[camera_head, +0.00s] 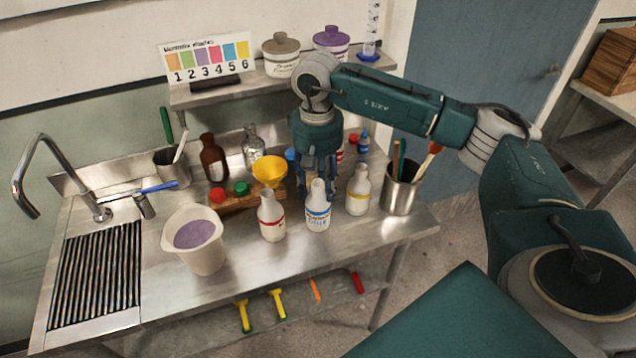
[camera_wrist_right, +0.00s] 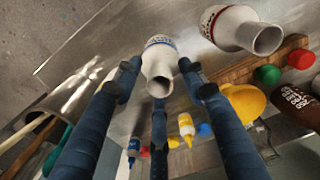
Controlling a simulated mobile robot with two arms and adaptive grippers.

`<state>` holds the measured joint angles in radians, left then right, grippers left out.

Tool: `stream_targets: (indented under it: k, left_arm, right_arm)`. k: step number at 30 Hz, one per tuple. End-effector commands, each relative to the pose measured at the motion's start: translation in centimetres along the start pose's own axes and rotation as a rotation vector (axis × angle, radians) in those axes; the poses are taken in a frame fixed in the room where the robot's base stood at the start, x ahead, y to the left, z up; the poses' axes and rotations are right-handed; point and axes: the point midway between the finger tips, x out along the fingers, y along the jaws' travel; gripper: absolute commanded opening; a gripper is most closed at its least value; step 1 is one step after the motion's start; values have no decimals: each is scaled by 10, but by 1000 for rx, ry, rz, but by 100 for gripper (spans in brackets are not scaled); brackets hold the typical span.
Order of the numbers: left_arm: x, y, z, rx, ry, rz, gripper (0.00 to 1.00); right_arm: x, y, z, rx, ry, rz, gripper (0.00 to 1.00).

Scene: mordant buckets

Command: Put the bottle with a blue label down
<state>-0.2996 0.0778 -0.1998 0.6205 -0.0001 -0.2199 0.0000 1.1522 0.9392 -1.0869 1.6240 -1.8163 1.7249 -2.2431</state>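The white bottle with a blue label (camera_head: 317,213) is upright on the steel worktop, between the white bottle with a red band (camera_head: 271,220) and the white bottle with a yellow band (camera_head: 357,192). My right gripper (camera_head: 318,188) reaches down from above, behind its neck and shoulders. In the right wrist view the blue-label bottle (camera_wrist_right: 160,62) lies between the fingertips of my right gripper (camera_wrist_right: 160,66), which close in tightly on its sides. The third finger passes partly behind it. No gap between its base and the worktop can be made out. My left gripper is not in view.
A yellow funnel (camera_head: 269,172), a wooden rack (camera_head: 232,203) and a brown bottle (camera_head: 213,158) stand behind left. A beaker of purple liquid (camera_head: 194,242) is at left and a steel tool cup (camera_head: 399,192) at right. The worktop's front strip (camera_head: 300,262) is clear.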

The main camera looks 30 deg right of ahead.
Motion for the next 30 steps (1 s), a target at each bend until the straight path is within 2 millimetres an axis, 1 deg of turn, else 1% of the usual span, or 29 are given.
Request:
stream_targets:
  k: [4, 6, 8, 11, 16, 20, 21, 24, 30]
  left_arm:
    - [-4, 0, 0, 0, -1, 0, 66]
    - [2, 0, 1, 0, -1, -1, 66]
    - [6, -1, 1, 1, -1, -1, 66]
    - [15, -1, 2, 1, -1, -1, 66]
    - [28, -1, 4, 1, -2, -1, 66]
    - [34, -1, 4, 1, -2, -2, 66]
    - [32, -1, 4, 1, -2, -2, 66]
    - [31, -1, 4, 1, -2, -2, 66]
    - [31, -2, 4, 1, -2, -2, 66]
  right_arm:
    - [-5, 0, 0, 0, 0, 0, 41]
    - [-8, -1, -1, 0, 3, -2, 41]
    - [-16, -1, -2, 0, 5, -3, 41]
    - [-36, -1, -2, 0, 7, -4, 41]
    - [-74, -1, -2, 0, 7, -3, 41]
    - [-99, -1, -1, -1, 5, -2, 41]
    - [-107, -1, -1, 0, 4, -2, 41]
    - [-118, 0, -1, 0, 3, -1, 41]
    - [-124, 0, 0, -1, 0, 0, 41]
